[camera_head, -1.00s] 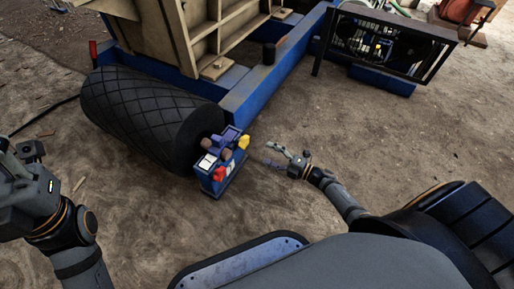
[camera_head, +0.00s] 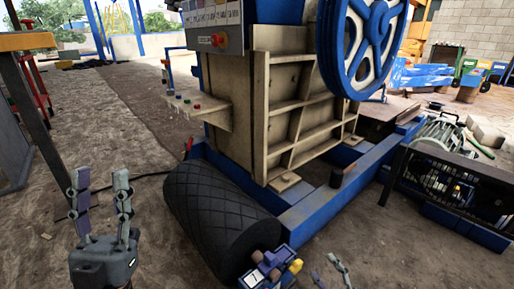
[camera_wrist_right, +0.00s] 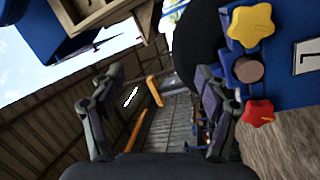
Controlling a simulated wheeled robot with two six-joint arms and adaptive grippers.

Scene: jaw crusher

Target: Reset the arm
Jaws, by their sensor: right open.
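My left gripper (camera_head: 101,197) stands upright at the lower left of the head view, its two fingers apart and nothing between them. My right gripper (camera_head: 328,276) shows only by its fingertips at the bottom edge of the head view, right of a small blue control box (camera_head: 262,277). In the right wrist view my right gripper (camera_wrist_right: 157,98) is open and empty. There the control box (camera_wrist_right: 285,95) is close by the right finger, with a yellow star knob (camera_wrist_right: 252,26), a brown round knob (camera_wrist_right: 248,68) and a red star knob (camera_wrist_right: 259,113).
A beige and blue jaw crusher (camera_head: 235,115) fills the middle, with a blue flywheel (camera_head: 365,45) and a panel with a red button (camera_head: 215,25). A black ribbed roller (camera_head: 215,215) lies before it. A caged motor (camera_head: 450,180) stands right. Dirt ground is open at left.

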